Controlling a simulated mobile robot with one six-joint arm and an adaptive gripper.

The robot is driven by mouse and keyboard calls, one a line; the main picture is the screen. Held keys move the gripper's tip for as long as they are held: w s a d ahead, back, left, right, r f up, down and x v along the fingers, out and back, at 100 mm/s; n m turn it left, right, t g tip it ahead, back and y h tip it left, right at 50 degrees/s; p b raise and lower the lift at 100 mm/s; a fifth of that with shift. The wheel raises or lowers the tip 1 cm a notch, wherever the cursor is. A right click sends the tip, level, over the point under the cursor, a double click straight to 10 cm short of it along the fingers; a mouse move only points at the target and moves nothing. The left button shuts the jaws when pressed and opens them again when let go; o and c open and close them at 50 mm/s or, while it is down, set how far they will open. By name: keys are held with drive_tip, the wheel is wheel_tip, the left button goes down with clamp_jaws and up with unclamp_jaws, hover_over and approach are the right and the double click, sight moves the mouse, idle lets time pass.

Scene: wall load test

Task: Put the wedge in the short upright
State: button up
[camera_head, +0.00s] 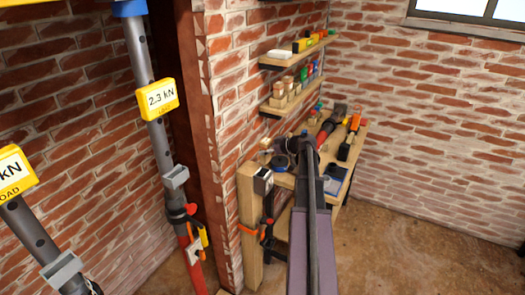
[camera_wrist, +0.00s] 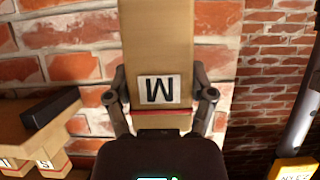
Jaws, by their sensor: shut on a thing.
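My gripper (camera_wrist: 162,108) is shut on a pale wooden wedge (camera_wrist: 155,40) in the wrist view. A finger presses on each side of it. The wedge has a white label with a dark letter, apparently an M, and a red band near my palm. Its far end runs out of the top of the view. In the head view my gripper (camera_head: 284,147) is small, over the near end of the bench, and its hold is hard to make out.
Steel props with yellow load displays stand left; one display (camera_head: 157,99) reads 2.3 kN. The wooden bench (camera_head: 283,181) holds tools. Shelves (camera_head: 297,52) carry small items above it. In the wrist view, smaller labelled blocks (camera_wrist: 52,164) sit lower left. Open floor lies right.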

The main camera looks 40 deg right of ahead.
sight(269, 159)
drive_tip(key=shift+w+a, duration=0.2)
drive_tip(key=shift+w, duration=0.45)
drive_tip(key=shift+f, duration=0.1)
drive_tip(key=shift+f+b, duration=2.6)
drive_tip(key=shift+b, duration=0.15)
drive_tip(key=shift+f+b, duration=2.25)
drive_tip(key=shift+f, duration=0.05)
idle(1.0)
drive_tip(key=o, duration=1.1)
drive_tip(key=shift+w+r, duration=0.1)
drive_tip(key=shift+r, duration=0.05)
